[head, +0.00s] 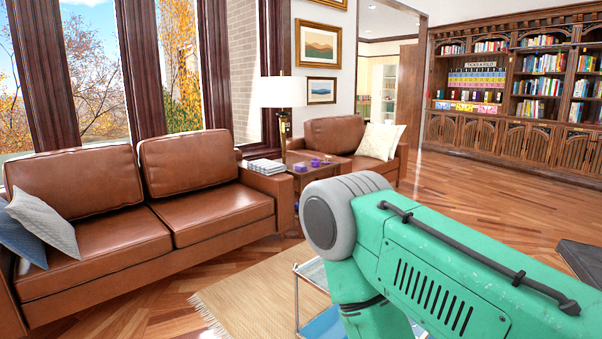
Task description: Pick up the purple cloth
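Small purple items (315,163) lie on top of the wooden side table (308,177) between the sofa and the armchair. They are too small to tell whether one of them is the purple cloth. My green arm comes in from the right and fills the lower right of the head view, with its grey joint in front of the armchair and floor. Neither of my grippers is in view. The arm hides part of the floor in front of the side table.
A brown leather sofa (112,241) stands at left, an armchair (338,136) beyond the side table. A lamp (279,93) and a stack of books (266,166) are by the table. A low table with a blue lower shelf (325,324) stands on the rug (245,294). Open floor lies at right.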

